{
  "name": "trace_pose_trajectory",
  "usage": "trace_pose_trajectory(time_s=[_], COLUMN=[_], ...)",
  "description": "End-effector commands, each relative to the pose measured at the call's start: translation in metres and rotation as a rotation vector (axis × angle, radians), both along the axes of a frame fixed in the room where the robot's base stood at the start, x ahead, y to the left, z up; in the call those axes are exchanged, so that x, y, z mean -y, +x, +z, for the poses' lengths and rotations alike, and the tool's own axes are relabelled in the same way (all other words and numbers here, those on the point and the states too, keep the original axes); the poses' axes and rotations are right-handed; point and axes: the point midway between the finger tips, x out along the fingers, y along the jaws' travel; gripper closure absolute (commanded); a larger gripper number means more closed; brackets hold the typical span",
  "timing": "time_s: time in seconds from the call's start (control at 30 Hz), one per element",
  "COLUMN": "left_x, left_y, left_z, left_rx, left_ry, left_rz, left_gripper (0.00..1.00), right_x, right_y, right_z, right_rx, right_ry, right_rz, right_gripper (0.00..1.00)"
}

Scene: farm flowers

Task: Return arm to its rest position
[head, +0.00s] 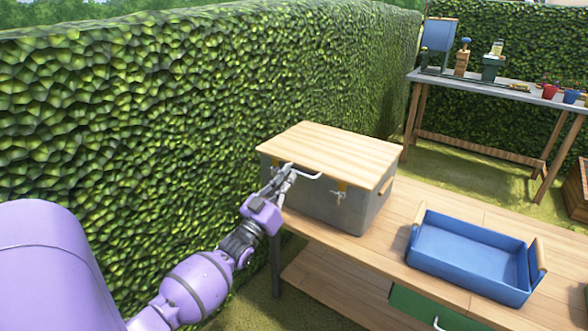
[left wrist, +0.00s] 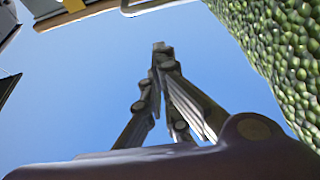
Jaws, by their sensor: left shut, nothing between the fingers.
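My left arm comes in from the lower left of the head view, purple with dark joints. My left gripper (head: 285,174) is shut and empty. It is at the front left of a grey box with a wooden lid (head: 338,153), in front of the box's side; whether it touches cannot be told. In the left wrist view the left gripper (left wrist: 162,48) has its fingertips together against blue sky. My right gripper is not in view.
The box stands on a wooden workbench (head: 400,232). A blue tray (head: 470,281) with wooden handles lies on it to the right. A tall hedge (head: 130,120) runs along the left. A table (head: 500,88) with pots and tools stands at the back right.

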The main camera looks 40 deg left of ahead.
Motion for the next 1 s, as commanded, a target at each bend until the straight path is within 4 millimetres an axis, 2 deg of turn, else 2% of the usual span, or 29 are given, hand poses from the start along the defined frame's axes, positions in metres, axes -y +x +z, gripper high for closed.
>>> trace_pose_trajectory(time_s=[0.1,0.33,0.67,0.77,0.8,0.87,0.97,1.0], left_x=[0.002,0.004,0.004,0.005,0.015,0.043,0.085,0.101], left_y=[-0.021,-0.042,-0.044,-0.037,-0.031,-0.027,-0.049,-0.063], left_z=[-0.009,-0.019,-0.021,-0.032,-0.036,-0.057,-0.115,-0.138], left_rx=[0.006,0.011,0.005,-0.057,-0.098,-0.189,-0.368,-0.437], left_ry=[0.002,0.003,0.007,0.027,0.048,0.078,0.114,0.125], left_rz=[-0.001,-0.001,0.002,0.011,0.005,-0.018,-0.048,-0.059], left_gripper=[1.0,1.0,1.0,1.0,1.0,1.0,1.0,1.0], right_x=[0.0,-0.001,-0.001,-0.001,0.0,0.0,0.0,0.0], right_y=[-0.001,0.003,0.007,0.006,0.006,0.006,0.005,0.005], right_z=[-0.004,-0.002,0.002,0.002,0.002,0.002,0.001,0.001], right_rx=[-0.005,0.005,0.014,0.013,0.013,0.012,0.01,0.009], right_ry=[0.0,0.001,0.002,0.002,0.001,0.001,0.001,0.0], right_rz=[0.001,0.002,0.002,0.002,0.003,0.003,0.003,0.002], right_gripper=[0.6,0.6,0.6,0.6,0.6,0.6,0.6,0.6])
